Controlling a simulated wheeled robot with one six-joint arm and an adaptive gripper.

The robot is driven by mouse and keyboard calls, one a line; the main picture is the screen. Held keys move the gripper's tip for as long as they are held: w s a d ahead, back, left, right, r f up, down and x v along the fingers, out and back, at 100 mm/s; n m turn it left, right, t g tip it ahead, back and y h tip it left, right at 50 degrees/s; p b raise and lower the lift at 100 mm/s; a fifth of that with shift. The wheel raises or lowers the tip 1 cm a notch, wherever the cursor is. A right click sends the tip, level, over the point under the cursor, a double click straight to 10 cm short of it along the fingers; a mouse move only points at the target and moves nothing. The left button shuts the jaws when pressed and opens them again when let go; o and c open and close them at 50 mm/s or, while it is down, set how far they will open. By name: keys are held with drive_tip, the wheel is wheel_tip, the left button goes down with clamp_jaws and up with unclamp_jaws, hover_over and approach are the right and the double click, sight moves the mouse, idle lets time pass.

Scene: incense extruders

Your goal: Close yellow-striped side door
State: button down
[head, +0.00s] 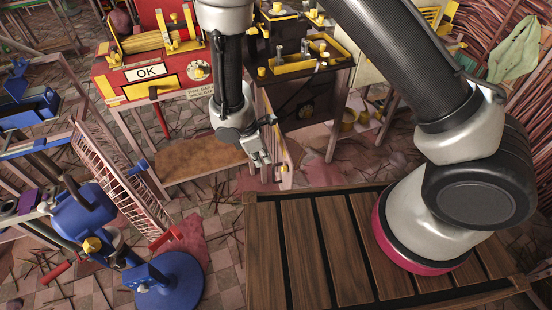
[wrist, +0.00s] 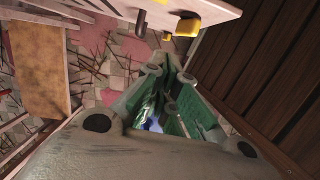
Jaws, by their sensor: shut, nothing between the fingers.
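The side door (head: 283,165) is a narrow pale panel with yellow on it, seen nearly edge-on in the head view. It stands out from the dark machine (head: 318,98) and appears open. In the wrist view a pale panel (wrist: 205,9), likely this door, crosses the top, with a yellow block (wrist: 187,26) and a dark peg below its edge. My gripper (head: 262,159) points down just left of the door in the head view; its fingers (wrist: 170,70) also show in the wrist view. It is shut and empty. I cannot tell whether it touches the door.
A red machine with an OK sign (head: 149,72) stands at the back left, above a brown board (head: 200,158). A slatted wooden platform (head: 300,250) lies in front. Blue equipment (head: 165,280) and a pale rack (head: 105,165) stand left. Sticks litter the tiled floor.

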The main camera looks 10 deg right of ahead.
drive_tip(key=shift+w+d+f, duration=0.1)
drive_tip(key=shift+d+f, duration=0.2)
drive_tip(key=shift+d, duration=0.45)
drive_tip(key=shift+w+d+f, duration=0.15)
drive_tip(key=shift+d+f, duration=0.15)
drive_tip(key=shift+d, duration=0.4)
drive_tip(key=shift+w+d+f, duration=0.1)
drive_tip(key=shift+d+f, duration=0.2)
drive_tip(key=shift+d, duration=0.45)
drive_tip(key=shift+d, duration=0.1)
